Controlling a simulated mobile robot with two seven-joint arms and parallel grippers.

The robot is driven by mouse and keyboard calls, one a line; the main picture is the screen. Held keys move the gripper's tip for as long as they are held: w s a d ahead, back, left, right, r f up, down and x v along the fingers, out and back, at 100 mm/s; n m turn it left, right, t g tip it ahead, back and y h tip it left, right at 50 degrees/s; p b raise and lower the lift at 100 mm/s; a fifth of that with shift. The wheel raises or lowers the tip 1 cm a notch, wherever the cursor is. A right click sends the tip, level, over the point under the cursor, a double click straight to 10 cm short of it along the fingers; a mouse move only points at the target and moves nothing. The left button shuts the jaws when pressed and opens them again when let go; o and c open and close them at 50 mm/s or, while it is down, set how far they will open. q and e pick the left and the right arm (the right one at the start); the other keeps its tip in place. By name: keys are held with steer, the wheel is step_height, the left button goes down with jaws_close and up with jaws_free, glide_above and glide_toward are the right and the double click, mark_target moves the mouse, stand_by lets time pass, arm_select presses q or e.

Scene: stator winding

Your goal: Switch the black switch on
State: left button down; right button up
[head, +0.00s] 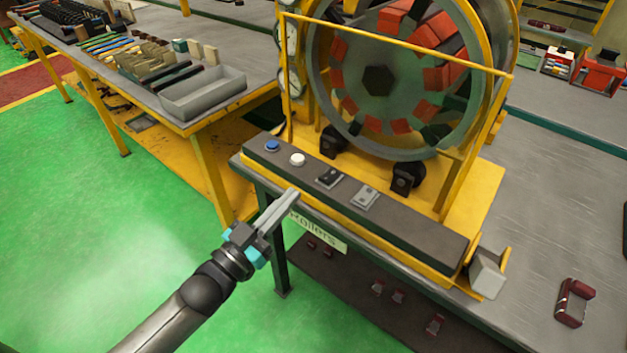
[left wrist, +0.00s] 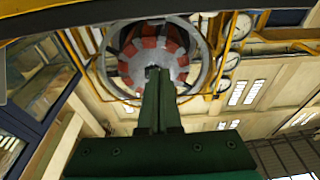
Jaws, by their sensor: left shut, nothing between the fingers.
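The black switch (head: 329,178) sits on the dark control panel (head: 420,238) in the head view, between a white button (head: 297,159) and a grey switch (head: 364,197). A blue button (head: 272,146) is at the panel's left end. My left gripper (head: 293,196) is shut and empty, its fingertips close to the panel's front edge, left of and below the black switch. I cannot tell if the tips touch the panel. In the left wrist view the closed fingers (left wrist: 157,75) point toward the round stator; the switch does not show there. My right gripper is not in view.
The stator wheel (head: 330,75) with red blocks stands in a yellow frame (head: 465,150) behind the panel. A grey box (head: 487,275) is at the panel's right end. A workbench with a grey tray (head: 203,92) is at the left. Green floor is open at lower left.

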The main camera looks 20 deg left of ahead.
arm_select(q)
steer(key=r, duration=0.2)
glide_above(323, 180)
steer(key=shift+s+a+b, duration=0.1)
steer(key=shift+s+b, duration=0.25)
steer(key=shift+s, duration=0.05)
steer(key=f, duration=0.1)
steer(key=f+b, duration=0.1)
steer(key=f, duration=0.1)
steer(key=shift+s+a, duration=0.15)
steer(key=shift+s, duration=0.2)
steer(key=shift+s+f, duration=0.1)
steer(key=shift+f, duration=0.4)
steer(key=f+t+b, duration=0.1)
steer(key=b, duration=0.3)
steer(key=shift+s+f, duration=0.1)
steer(key=shift+f, duration=0.25)
steer(key=shift+r, duration=0.3)
